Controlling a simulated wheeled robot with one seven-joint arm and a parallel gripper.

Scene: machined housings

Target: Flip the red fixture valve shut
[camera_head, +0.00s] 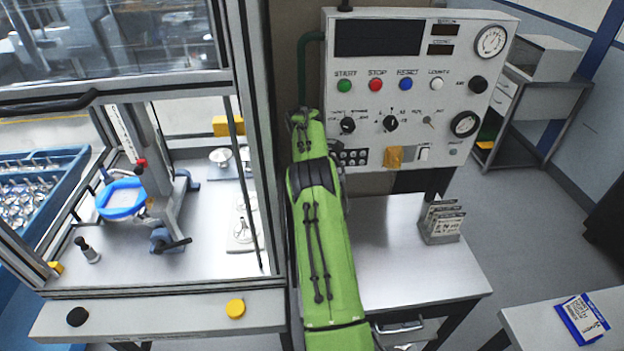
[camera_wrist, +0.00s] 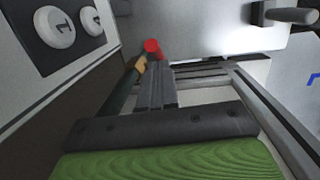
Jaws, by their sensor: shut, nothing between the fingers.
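A red valve handle end (camera_wrist: 152,46) shows in the wrist view, just beyond my fingertips. A brass-coloured valve body (camera_wrist: 140,64) sits beside it on a dark green pipe. My gripper (camera_wrist: 158,68) is shut and empty, its dark fingers pointing toward the red end. I cannot tell whether they touch it. In the head view a green pipe (camera_head: 303,62) runs down the left side of the control panel. My green-sleeved arm covers its lower part, and the valve and my gripper are hidden there.
The control panel (camera_head: 381,70) has buttons, knobs and gauges. A glazed machine enclosure (camera_head: 252,90) stands close on the left. A metal table (camera_head: 420,275) with a card holder (camera_head: 440,224) is below the panel.

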